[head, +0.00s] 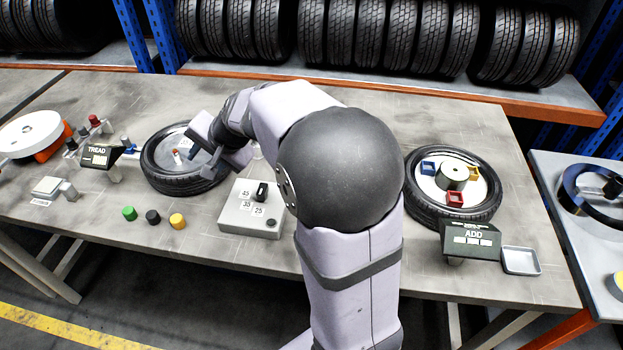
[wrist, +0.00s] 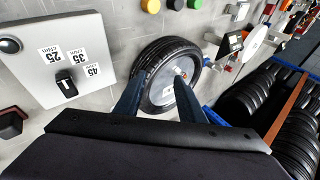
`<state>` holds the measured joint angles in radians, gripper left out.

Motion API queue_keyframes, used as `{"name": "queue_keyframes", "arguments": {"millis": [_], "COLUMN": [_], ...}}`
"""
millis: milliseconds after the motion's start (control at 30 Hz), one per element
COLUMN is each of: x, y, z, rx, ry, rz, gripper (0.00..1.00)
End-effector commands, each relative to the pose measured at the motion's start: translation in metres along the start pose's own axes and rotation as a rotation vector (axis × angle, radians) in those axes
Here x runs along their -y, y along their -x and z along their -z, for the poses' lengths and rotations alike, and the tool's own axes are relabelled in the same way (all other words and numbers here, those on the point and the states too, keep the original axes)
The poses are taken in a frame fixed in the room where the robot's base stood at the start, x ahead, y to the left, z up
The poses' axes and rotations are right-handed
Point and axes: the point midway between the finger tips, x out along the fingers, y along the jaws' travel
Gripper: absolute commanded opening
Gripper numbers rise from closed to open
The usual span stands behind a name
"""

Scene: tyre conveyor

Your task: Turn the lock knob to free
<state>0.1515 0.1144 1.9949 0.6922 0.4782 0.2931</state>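No part is marked as the lock knob. A black selector knob (head: 262,191) stands on a light grey box (head: 236,222) with labels 25, 35 and 45; the knob (wrist: 67,87) and box also show in the wrist view. A tyre (head: 160,182) with a grey disc lies left of the box. A small white and orange-red piece (head: 178,154) stands on the disc; it also shows in the wrist view (wrist: 180,72). My gripper (head: 190,155) is over this tyre, its fingers (wrist: 158,90) apart with nothing visibly held. Whether they touch the tyre is unclear.
Green, black and yellow caps (head: 152,217) lie in front of the tyre. A TREAD stand (head: 98,156) is to its left. A second tyre (head: 418,205) with coloured bins, an ADD sign (head: 472,238) and a small tray (head: 521,261) are at right. Tyre racks stand behind.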

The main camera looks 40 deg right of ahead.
Motion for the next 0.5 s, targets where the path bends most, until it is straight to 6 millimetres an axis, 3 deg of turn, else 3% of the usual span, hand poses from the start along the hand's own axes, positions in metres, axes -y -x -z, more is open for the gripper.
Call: {"name": "queue_keyframes", "arguments": {"millis": [33,100,167,400,500], "x": [-0.01,-0.04,-0.07,-0.215,-0.259], "y": [0.036,0.066,0.087,0.159,0.181], "z": [0.018,0.031,0.041,0.072,0.077], "rx": [0.007,0.029,0.047,0.143,0.19], "ry": [-0.052,-0.09,-0.099,0.039,0.103], "rz": [-0.031,-0.083,-0.138,-0.443,-0.543], "gripper": [0.36,0.36,0.36,0.36,0.36]}}
